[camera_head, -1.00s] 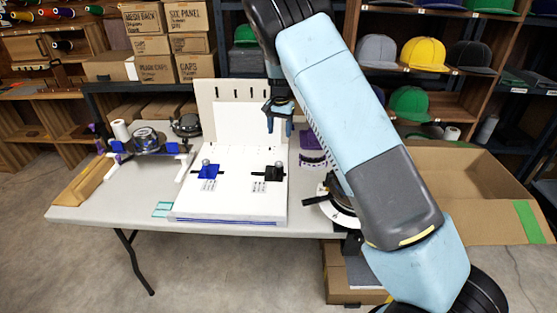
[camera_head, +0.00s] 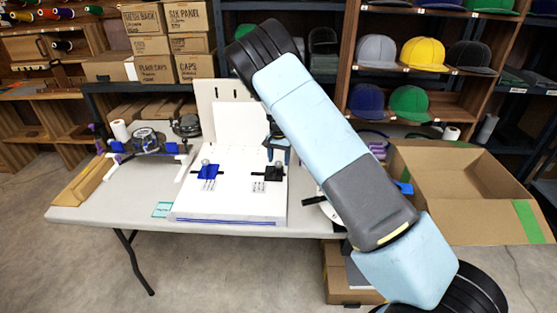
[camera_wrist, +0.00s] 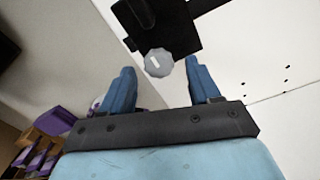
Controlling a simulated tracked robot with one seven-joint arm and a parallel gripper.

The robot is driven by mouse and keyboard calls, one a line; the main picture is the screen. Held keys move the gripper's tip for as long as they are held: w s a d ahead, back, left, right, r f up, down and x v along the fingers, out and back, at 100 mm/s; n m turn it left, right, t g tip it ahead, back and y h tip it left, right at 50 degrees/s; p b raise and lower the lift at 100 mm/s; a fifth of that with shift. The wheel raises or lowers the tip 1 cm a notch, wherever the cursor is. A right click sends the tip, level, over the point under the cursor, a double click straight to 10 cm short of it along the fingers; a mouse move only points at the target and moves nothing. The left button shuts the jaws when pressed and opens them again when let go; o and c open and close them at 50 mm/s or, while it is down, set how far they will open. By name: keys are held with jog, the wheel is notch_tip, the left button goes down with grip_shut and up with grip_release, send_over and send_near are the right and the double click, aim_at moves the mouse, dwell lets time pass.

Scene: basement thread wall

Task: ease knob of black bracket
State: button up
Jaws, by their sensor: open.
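The black bracket (camera_head: 271,174) sits on the right part of the white board (camera_head: 232,212) on the table, with a pale knob on it. In the wrist view the black bracket (camera_wrist: 160,22) is at the top, and its grey faceted knob (camera_wrist: 159,63) bears a white mark. My gripper (camera_head: 277,153) is just above and behind the bracket, partly hidden by my arm. In the wrist view my gripper (camera_wrist: 162,80) is open, its two blue fingers on either side of the knob in the picture, with gaps on both sides. I cannot tell the height left between fingertips and knob.
A blue bracket (camera_head: 208,172) with its own knob stands on the board's left part. An upright white panel (camera_head: 240,115) rises behind the board. A cap-holding device (camera_head: 150,140) is on the table's left. An open cardboard box (camera_head: 450,205) stands at right.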

jog(key=shift+f, duration=0.35)
jog(key=c, duration=1)
jog(key=shift+c, duration=0.3)
